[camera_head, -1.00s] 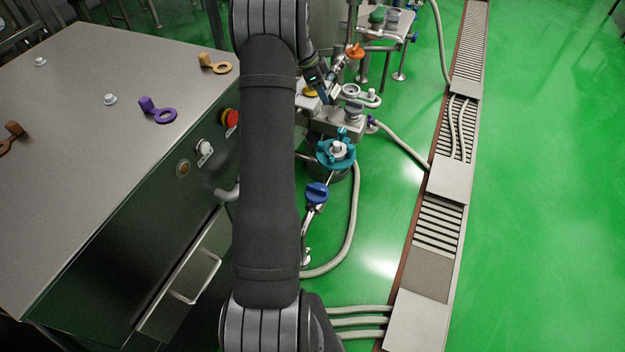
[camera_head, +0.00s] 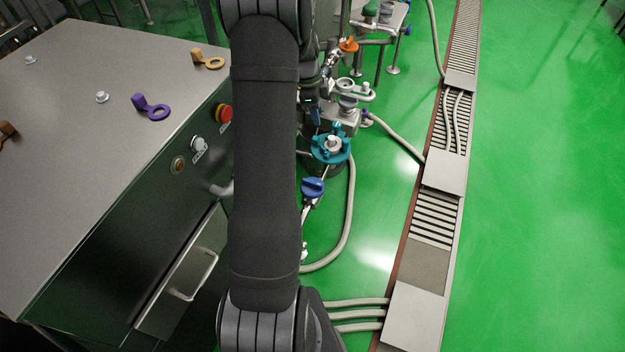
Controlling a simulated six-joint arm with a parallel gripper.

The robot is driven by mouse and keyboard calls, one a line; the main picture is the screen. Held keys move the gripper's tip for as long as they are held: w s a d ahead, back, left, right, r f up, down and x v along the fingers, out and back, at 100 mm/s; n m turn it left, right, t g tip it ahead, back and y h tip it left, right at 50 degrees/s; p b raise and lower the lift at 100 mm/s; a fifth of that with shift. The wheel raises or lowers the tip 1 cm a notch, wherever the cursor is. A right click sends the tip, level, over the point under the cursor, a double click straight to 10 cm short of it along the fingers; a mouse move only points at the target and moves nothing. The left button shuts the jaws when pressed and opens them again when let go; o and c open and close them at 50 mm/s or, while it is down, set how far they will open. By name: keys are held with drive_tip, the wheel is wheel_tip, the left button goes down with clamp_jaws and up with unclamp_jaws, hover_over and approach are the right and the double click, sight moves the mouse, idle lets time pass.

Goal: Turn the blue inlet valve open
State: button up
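A blue valve handle (camera_head: 313,188) sits on a pale pipe below a teal handwheel (camera_head: 331,149). A smaller blue part (camera_head: 407,30) shows at the edge of the far metal table; I cannot tell which blue part is the inlet valve. My gripper (camera_head: 311,112) is mostly hidden behind my dark arm, which runs down the middle of the view. Its visible part is beside the metal pump fittings, above the teal handwheel and apart from the blue handle below. I cannot see whether its fingers are open or shut.
An orange handle (camera_head: 348,45) stands above the pump. Hoses cross the green floor to a drain channel (camera_head: 443,172).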

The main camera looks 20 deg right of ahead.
sight(313, 182)
drive_tip(key=s+a+f+m+y, duration=0.1)
drive_tip(key=s+a+m+y, duration=0.15)
drive_tip(key=s+a, duration=0.45)
drive_tip(key=shift+m+t+h, duration=0.35)
drive_tip(key=shift+t, duration=0.05)
drive_tip(key=f, duration=0.5)
drive_tip(key=s+d+f, duration=0.1)
drive_tip(key=f, duration=0.5)
drive_tip(key=s+d+f, duration=0.1)
drive_tip(key=f, duration=0.5)
drive_tip(key=shift+s+f, duration=0.15)
drive_tip(key=shift+f, duration=0.1)
clamp_jaws()
